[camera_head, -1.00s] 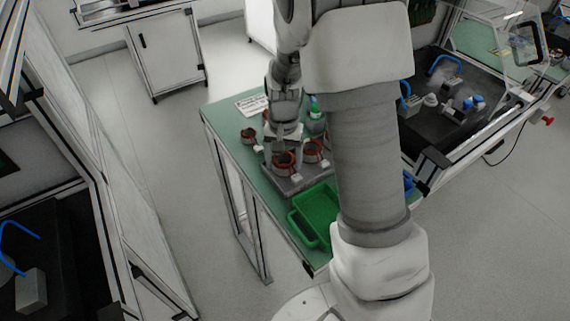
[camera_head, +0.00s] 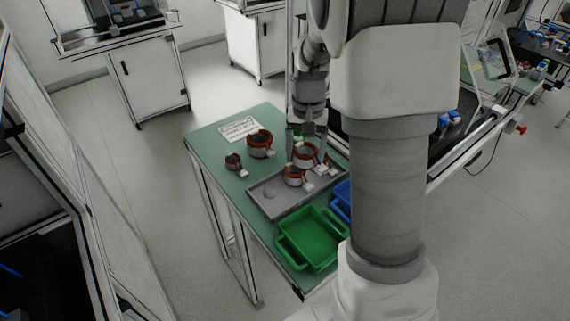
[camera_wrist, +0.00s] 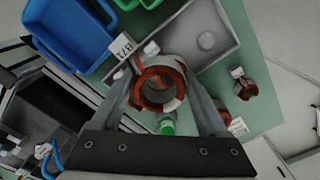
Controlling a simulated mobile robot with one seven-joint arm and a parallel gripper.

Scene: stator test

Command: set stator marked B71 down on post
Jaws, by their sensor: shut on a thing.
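My gripper (camera_wrist: 165,100) is shut on an orange-and-white ring-shaped stator (camera_wrist: 160,85), which sits between its two fingers. A white tag reading B71 (camera_wrist: 122,46) shows beside this stator. In the head view the held stator (camera_head: 305,154) is below my gripper (camera_head: 308,135), at the back right of the grey tray (camera_head: 262,200). I cannot tell whether it touches the tray. A low round grey post (camera_head: 269,192) is bare at the tray's left; it also shows in the wrist view (camera_wrist: 206,40).
A large stator (camera_head: 259,142) and a small stator (camera_head: 232,161) stand on the green table (camera_head: 205,140), left of the tray. A green bin (camera_head: 312,238) and a blue bin (camera_head: 342,197) lie beside the tray. A green bottle (camera_wrist: 167,126) is near the gripper.

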